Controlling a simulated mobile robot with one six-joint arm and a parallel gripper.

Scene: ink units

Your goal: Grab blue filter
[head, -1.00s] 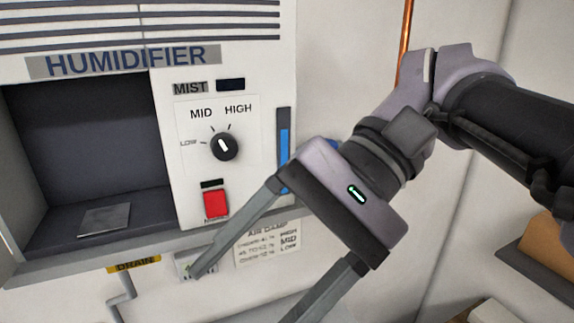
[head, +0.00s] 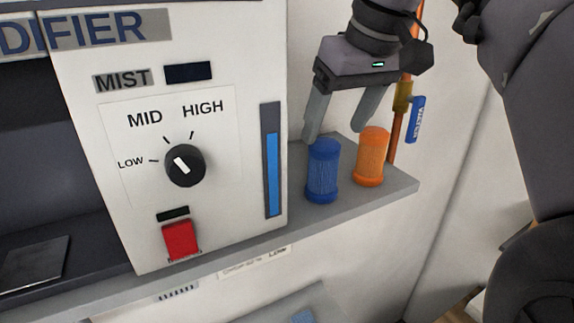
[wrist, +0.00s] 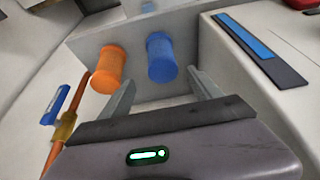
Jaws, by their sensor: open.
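The blue filter (head: 323,172) is an upright ribbed cylinder on the grey shelf (head: 400,188), just right of the humidifier panel. In the wrist view the blue filter (wrist: 161,58) lies ahead of my gripper (wrist: 163,88), between the lines of its two fingers. My gripper (head: 340,118) is open and empty in the head view, pointing down above and behind the filters. Its left fingertip is close to the top of the blue filter; I cannot tell whether they touch.
An orange filter (head: 371,157) stands close to the right of the blue one. A copper pipe (head: 397,135) with a blue water tag (head: 416,119) runs behind it. The humidifier panel (head: 130,215), with a dial (head: 185,166) and red switch (head: 181,240), borders the shelf on the left.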

